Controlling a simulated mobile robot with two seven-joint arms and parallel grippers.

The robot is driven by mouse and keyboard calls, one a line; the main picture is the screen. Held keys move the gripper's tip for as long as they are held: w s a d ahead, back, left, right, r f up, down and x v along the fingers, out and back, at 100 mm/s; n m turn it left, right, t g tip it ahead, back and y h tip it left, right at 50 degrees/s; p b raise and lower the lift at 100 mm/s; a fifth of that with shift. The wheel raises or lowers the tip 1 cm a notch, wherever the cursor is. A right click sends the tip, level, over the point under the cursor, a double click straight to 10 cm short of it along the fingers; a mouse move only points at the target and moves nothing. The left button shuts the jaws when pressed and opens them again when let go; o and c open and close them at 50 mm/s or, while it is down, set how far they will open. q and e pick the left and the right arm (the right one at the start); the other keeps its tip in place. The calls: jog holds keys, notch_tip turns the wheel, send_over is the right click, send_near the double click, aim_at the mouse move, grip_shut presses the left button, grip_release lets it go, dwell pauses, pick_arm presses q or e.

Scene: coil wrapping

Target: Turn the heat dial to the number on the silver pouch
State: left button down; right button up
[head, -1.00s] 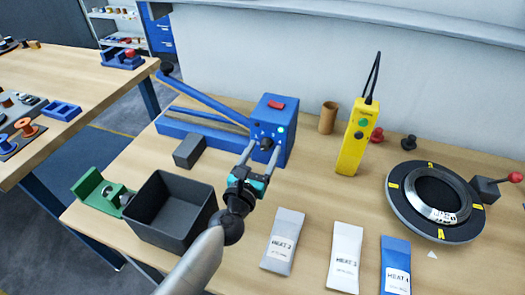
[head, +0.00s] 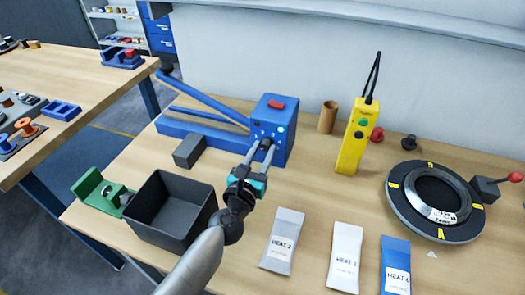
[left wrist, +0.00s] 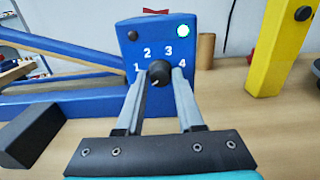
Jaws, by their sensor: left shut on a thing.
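The blue heat sealer (head: 277,120) stands at the back of the bench. In the left wrist view its face (left wrist: 135,50) shows the numbers 1, 2, 3 and 4 in an arc around a black heat dial (left wrist: 159,73). My left gripper (head: 261,148) is shut on the dial, one finger on each side in the left wrist view (left wrist: 160,88). I cannot tell clearly where the dial points. The silver pouch (head: 281,243) lies at the front and appears to read HEAT 2. My right gripper is not in view.
A white pouch (head: 345,258) and a blue pouch (head: 395,268) lie right of the silver one. A dark bin (head: 160,231) stands left of my arm. A yellow handheld device (head: 354,140) and a black ring (head: 400,218) are to the right.

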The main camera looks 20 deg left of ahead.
pick_arm(q)
jog(key=shift+m, duration=0.3)
jog(key=m+p, duration=0.1)
jog(key=m, duration=0.3)
jog(key=shift+m, duration=0.3)
jog(key=m+p, duration=0.1)
jog(key=m, duration=0.3)
jog(key=m+p, duration=0.1)
jog(key=m, duration=0.4)
jog(key=shift+m+p, duration=0.35)
jog(key=shift+m, duration=0.05)
jog(key=shift+m+p, duration=0.75)
jog(key=shift+m, duration=1.65)
jog(key=c, duration=0.5)
grip_release()
